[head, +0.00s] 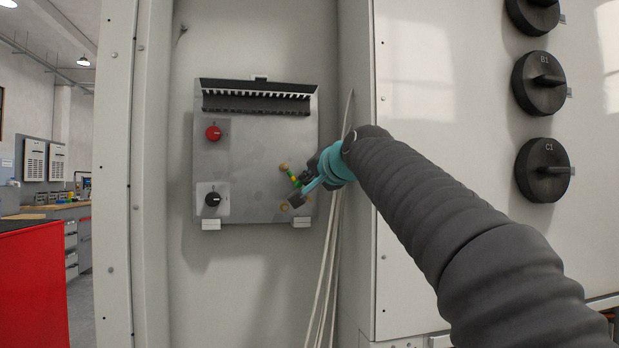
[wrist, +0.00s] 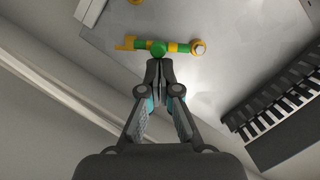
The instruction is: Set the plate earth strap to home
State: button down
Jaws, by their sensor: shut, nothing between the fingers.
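The earth strap (head: 292,177) is a green and yellow banded bar on the grey plate (head: 250,150). In the wrist view the strap (wrist: 180,47) has a bolt at its right end, a green ball knob (wrist: 158,48) near its middle and an open yellow fork (wrist: 125,43) at its left end. A brass stud (wrist: 135,2) stands apart from the fork; it shows low on the plate in the head view (head: 284,208). My gripper (wrist: 158,66) is shut and empty, its tips at the knob. I cannot tell whether they touch. In the head view my gripper (head: 300,195) partly hides the strap.
The plate also carries a red knob (head: 213,133), a black knob (head: 212,199) and a dark slotted strip (head: 256,103) along the top. Loose pale cables (head: 328,265) hang at the right of the recess. Cabinet walls flank it. Below the plate is clear.

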jog(key=shift+a+f+m, duration=0.1)
jog(key=shift+f+m, duration=0.2)
jog(key=shift+m, duration=0.1)
jog(key=m, duration=0.2)
jog(key=a+f+m+y+b, duration=0.1)
jog(key=m, duration=0.1)
jog(key=shift+s+a+f+t, duration=0.15)
jog(key=shift+s+t, duration=0.05)
jog(key=shift+t, duration=0.1)
jog(key=v, duration=1.2)
jog(key=shift+f, duration=0.1)
dwell(0.4)
